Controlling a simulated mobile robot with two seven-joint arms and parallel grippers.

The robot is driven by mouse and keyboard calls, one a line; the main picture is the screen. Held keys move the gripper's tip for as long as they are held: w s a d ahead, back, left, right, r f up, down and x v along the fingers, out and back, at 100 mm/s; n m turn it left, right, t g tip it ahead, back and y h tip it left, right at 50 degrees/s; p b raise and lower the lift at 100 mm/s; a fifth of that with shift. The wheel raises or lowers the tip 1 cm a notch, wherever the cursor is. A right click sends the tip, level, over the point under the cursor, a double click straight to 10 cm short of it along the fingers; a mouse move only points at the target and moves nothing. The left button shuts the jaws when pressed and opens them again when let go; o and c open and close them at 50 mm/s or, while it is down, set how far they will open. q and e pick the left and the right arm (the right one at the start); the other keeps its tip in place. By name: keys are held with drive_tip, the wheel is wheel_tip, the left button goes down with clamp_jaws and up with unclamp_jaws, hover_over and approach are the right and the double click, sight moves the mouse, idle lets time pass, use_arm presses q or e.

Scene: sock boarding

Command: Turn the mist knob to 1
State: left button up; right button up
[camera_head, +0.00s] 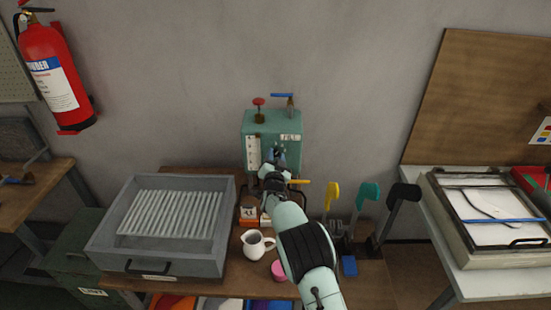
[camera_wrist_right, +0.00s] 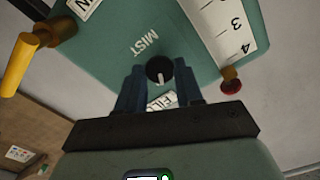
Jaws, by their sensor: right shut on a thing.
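The mist knob (camera_wrist_right: 159,68) is a small round black knob with a white mark, on the face of the teal steam box (camera_head: 256,127). The MIST label (camera_wrist_right: 147,42) is beside it, tilted in the wrist view. The white mark points toward the bottom of the wrist view; no dial numbers around the knob can be made out. My right gripper (camera_wrist_right: 160,88) is shut on the knob, with a blue finger on each side of it. In the head view, my right gripper (camera_head: 275,158) reaches the box's front and hides the knob. My left gripper is not in view.
A white scale (camera_wrist_right: 223,28), a red knob (camera_wrist_right: 231,84) and a yellow handle (camera_wrist_right: 18,66) are near the gripper. A white mug (camera_head: 254,244), a pink jar (camera_head: 279,271) and a grey tray (camera_head: 118,252) are below. Colored paddles (camera_head: 367,194) stand at right.

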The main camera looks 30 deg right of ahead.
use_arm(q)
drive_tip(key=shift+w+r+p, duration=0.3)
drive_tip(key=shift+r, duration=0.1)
use_arm(e)
drive_tip(key=n, duration=0.5)
drive_tip(key=shift+n, duration=0.3)
drive_tip(key=o, duration=1)
drive_tip(key=shift+s+a+f+b, duration=0.15)
drive_tip(key=shift+s+a+b, duration=0.15)
drive_tip(key=shift+s+a, duration=0.1)
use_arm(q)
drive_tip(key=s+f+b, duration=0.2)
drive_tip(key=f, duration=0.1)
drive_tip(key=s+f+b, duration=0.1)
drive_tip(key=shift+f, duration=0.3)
use_arm(e)
drive_tip(key=v, duration=1.2)
drive_tip(key=shift+s, duration=0.15)
